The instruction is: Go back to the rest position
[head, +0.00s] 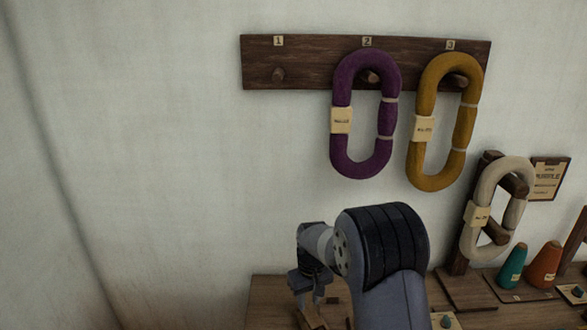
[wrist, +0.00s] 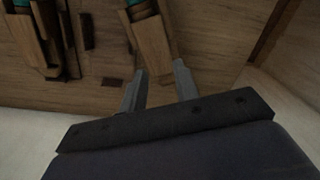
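In the head view my gripper (head: 309,298) points down over the left part of the wooden table (head: 268,290), beside the bend of my arm. My arm hides part of the table there.
A wall rack (head: 262,72) has three numbered pegs; a purple skein (head: 343,88) hangs at 2, a mustard skein (head: 427,85) at 3, and peg 1 is bare. A cream skein (head: 486,190) hangs on a wooden stand. Teal (head: 512,265) and orange (head: 545,265) cones stand at right.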

